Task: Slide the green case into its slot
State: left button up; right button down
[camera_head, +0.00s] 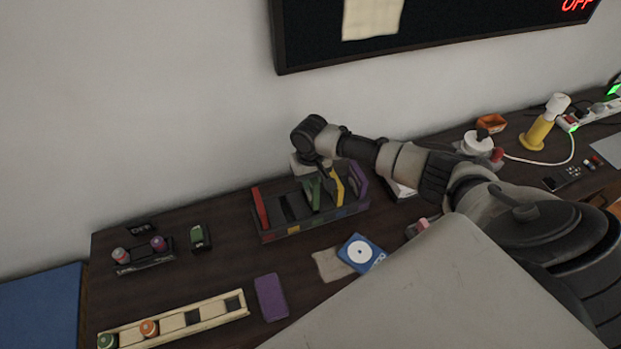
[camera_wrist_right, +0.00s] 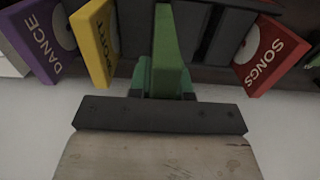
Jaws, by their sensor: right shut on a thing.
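My right gripper (camera_head: 316,176) is over the dark rack (camera_head: 312,224) and shut on the green case (camera_head: 315,196). The green case also shows in the right wrist view (camera_wrist_right: 167,42), edge-on and upright between the fingers (camera_wrist_right: 166,84). Its lower end is at the rack's slots; how deep it sits is hidden. In the rack stand a red case (camera_head: 260,207), a yellow case (camera_head: 337,188) and a purple case (camera_head: 357,177), each leaning somewhat. An empty dark slot (camera_head: 289,207) lies between the red and green cases. My left gripper is not in view.
A blue disc case (camera_head: 372,262) and a purple case (camera_head: 270,296) lie flat in front of the rack. A long pale tray (camera_head: 175,329) is at the front left. The wall is close behind the rack. My right arm reaches across the right side.

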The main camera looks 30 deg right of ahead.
aim_at(311, 192)
dwell(0.4)
jog(key=shift+p, duration=0.45)
jog(key=shift+p, duration=0.55)
dwell(0.8)
jog(key=shift+f+b, duration=1.6)
jog(key=shift+f, duration=1.25)
jog(key=c, duration=1)
grip_release()
jog(key=shift+r, duration=0.1)
jog(key=shift+o, duration=0.2)
jog(key=shift+r, duration=0.1)
notch_tip(311, 192, up, 11)
jog(key=shift+f, duration=0.2)
